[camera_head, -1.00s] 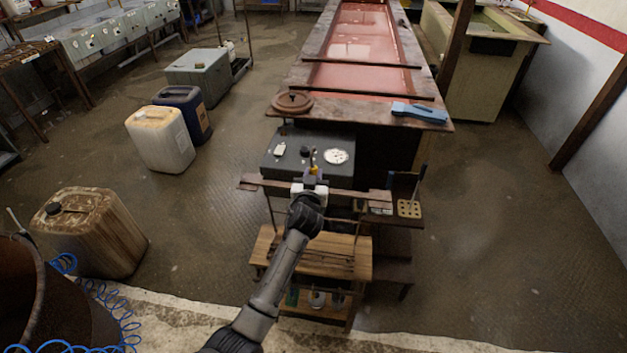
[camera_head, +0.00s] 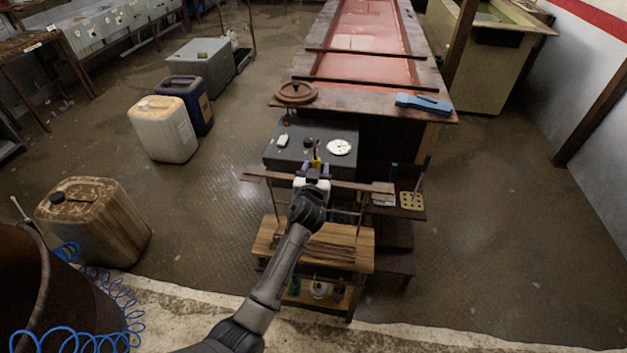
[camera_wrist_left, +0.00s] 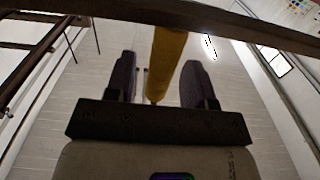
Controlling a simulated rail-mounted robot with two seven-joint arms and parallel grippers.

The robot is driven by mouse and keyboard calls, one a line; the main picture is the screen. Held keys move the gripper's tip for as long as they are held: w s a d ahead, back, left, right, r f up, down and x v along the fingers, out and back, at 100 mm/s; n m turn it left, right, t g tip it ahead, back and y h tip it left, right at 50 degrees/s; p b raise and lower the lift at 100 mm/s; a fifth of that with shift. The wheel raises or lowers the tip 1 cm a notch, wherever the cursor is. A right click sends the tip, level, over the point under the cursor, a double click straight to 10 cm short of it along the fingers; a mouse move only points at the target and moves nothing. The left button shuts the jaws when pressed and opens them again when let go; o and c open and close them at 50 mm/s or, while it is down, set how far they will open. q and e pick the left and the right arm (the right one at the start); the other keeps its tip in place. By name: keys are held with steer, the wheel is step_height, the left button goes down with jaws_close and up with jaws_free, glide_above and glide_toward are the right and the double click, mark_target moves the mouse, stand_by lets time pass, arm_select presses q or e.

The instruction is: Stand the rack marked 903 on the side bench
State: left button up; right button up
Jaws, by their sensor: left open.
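My left gripper (camera_head: 315,167) reaches up to a brown bar (camera_head: 268,177) in front of the dark control box. Its jaws are open, with a yellow upright piece (camera_head: 317,161) between them. In the left wrist view the two dark fingers (camera_wrist_left: 158,80) stand apart on either side of this yellow piece (camera_wrist_left: 165,55), with gaps showing. A dark beam (camera_wrist_left: 235,27) crosses above them. I cannot read 903 anywhere, so I cannot tell which piece is that rack. A low wooden bench (camera_head: 268,238) stands below the bar, partly hidden by my arm. My right gripper is out of view.
A long tank of red liquid (camera_head: 365,68) lies behind the control box (camera_head: 285,155). A block with holes (camera_head: 411,200) sits at the bar's right. Jerrycans (camera_head: 165,130) stand on the left floor. The floor at right is clear.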

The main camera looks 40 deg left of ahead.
arm_select(q)
steer(key=s+d+f+m+g+h, duration=0.2)
steer(key=s+d+f+g+h, duration=0.1)
steer(key=s, duration=1.1)
steer(key=s+d+f+m+g+h, duration=0.3)
steer(key=s+d+f+g, duration=0.2)
steer(key=s, duration=1)
steer(key=s+d+f+m+g+h+p, duration=0.1)
steer(key=s+d+f+m+g+h, duration=0.2)
steer(key=s+d+f, duration=0.4)
steer(key=s+d, duration=0.4)
steer(key=s, duration=0.4)
steer(key=shift+g, duration=0.4)
steer(key=shift+d, duration=0.1)
steer(key=shift+r, duration=0.1)
